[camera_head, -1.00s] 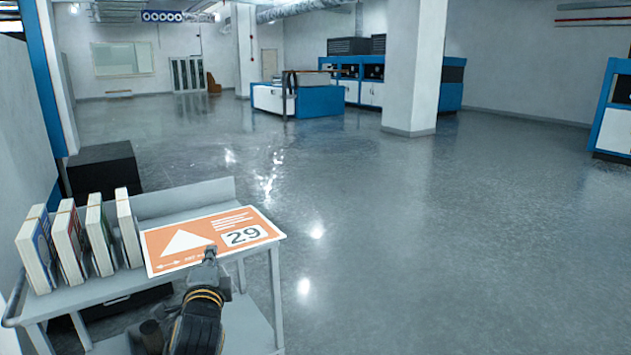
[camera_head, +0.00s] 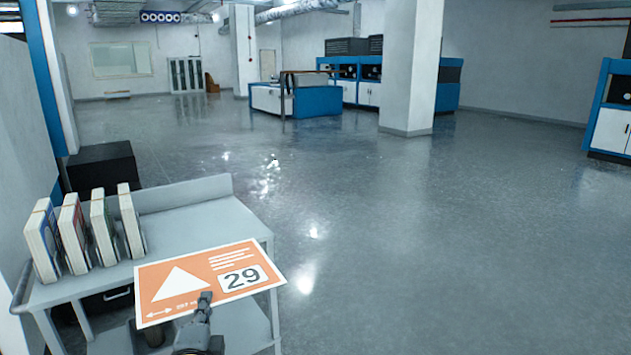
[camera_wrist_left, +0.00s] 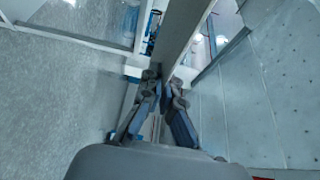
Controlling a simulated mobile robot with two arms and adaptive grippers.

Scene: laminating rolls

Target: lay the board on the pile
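The board (camera_head: 250,260) is a flat orange sheet with a white triangle, white lines and the number 29. In the head view it is in front of the cart's near right corner and hides part of it. My left gripper (camera_head: 206,298) is at the board's near edge and appears shut on it. In the left wrist view the gripper's two fingers (camera_wrist_left: 165,95) close on a thin grey strip (camera_wrist_left: 180,40), apparently the board seen nearly edge-on. No pile of boards can be made out. My right gripper is not in view.
A grey cart (camera_head: 185,225) stands at left, with several upright books (camera_head: 100,230) on its left side and bare top at its right. A black box (camera_head: 103,165) is behind it. Open floor (camera_head: 400,230) lies to the right. Blue-white machines (camera_head: 295,100) stand far back.

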